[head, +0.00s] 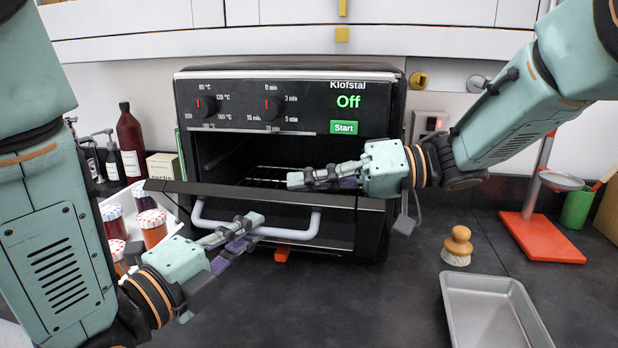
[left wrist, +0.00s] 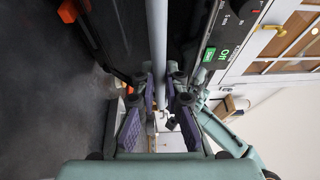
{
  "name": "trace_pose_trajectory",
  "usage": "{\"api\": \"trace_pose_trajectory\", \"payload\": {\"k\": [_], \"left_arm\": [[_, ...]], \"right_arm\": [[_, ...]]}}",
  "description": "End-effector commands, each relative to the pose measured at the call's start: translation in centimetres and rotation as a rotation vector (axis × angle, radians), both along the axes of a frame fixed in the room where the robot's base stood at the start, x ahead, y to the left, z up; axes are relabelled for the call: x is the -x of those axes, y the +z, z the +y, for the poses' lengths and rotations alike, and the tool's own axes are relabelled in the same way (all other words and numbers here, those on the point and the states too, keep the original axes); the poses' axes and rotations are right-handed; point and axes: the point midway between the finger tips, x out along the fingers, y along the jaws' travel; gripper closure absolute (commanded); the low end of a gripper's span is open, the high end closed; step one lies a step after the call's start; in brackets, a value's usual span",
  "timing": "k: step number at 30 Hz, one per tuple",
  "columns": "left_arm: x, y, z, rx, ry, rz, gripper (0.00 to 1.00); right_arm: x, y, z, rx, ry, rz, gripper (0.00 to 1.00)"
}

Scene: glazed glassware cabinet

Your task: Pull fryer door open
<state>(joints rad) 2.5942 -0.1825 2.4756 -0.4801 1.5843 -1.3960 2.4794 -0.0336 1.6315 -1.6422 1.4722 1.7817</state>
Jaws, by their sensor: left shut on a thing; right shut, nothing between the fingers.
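The fryer (head: 288,82) is a black oven-like box with a green "Off" display. Its door (head: 165,187) is partly open and tilted toward me at the top, with the wire rack (head: 262,180) showing inside. My left gripper (head: 248,224) is shut on the pale door handle (head: 305,232) near its middle. In the left wrist view the handle (left wrist: 157,35) runs as an upright grey bar between the fingers of my left gripper (left wrist: 165,88). My right gripper (head: 297,180) is shut and empty, in front of the opening just above the door's top edge.
Jars (head: 152,228) and a dark bottle (head: 130,140) stand at the left. A wooden brush (head: 457,246), a metal tray (head: 492,305) and a red-based stand (head: 540,238) are at the right. The front middle of the counter is clear.

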Motion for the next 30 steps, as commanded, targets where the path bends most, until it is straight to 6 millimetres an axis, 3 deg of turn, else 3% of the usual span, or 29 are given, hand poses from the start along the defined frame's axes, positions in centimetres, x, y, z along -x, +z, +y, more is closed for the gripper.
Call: {"api": "trace_pose_trajectory", "payload": {"k": [9, 10, 18, 30], "left_arm": [[-0.27, 0.4, 0.0, 0.003, 0.002, -0.014, 1.0], [-0.28, 0.42, 0.01, 0.003, 0.002, -0.014, 0.88], [-0.26, 0.44, 0.02, 0.004, 0.002, -0.014, 0.66], [-0.18, -0.17, 0.12, 0.008, 0.007, 0.01, 0.66]], "right_arm": [[0.95, -0.73, 0.24, 0.008, 0.014, 0.009, 1.0], [0.97, -0.75, 0.25, 0.008, 0.015, 0.009, 1.0], [0.91, -0.75, 0.24, 0.008, 0.013, 0.009, 1.0], [0.71, -0.54, 0.17, 0.005, 0.007, 0.003, 1.0]]}}
